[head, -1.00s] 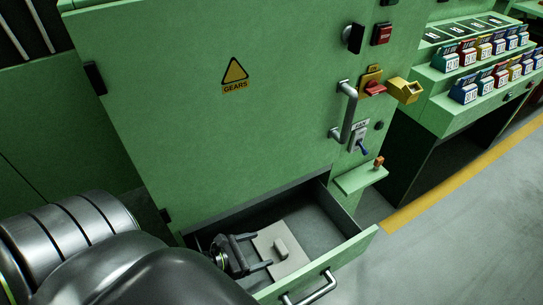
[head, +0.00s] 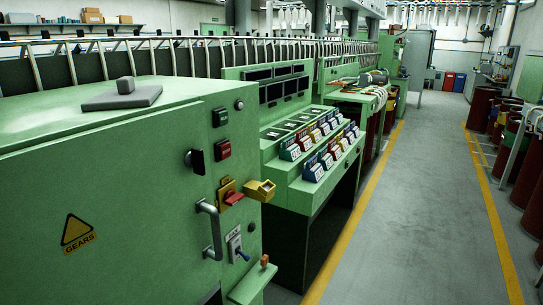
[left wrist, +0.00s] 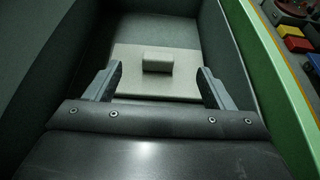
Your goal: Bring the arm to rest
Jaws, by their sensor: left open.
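My left gripper (left wrist: 158,88) is open in the left wrist view, with its two dark fingers apart and nothing between them. Beyond the fingertips, a pale flat plate with a small block-shaped handle (left wrist: 157,61) lies on the floor of the drawer (left wrist: 218,52). I cannot tell the gap between the fingers and the plate. Neither arm shows in the head view now. My right gripper is in neither current view.
The green cabinet (head: 120,170) stands at left, with a bar handle (head: 210,230), a yellow lock (head: 261,190) and a dark plate with a knob (head: 123,95) on top. A console (head: 305,160) stands beyond. The grey aisle (head: 405,200) is clear.

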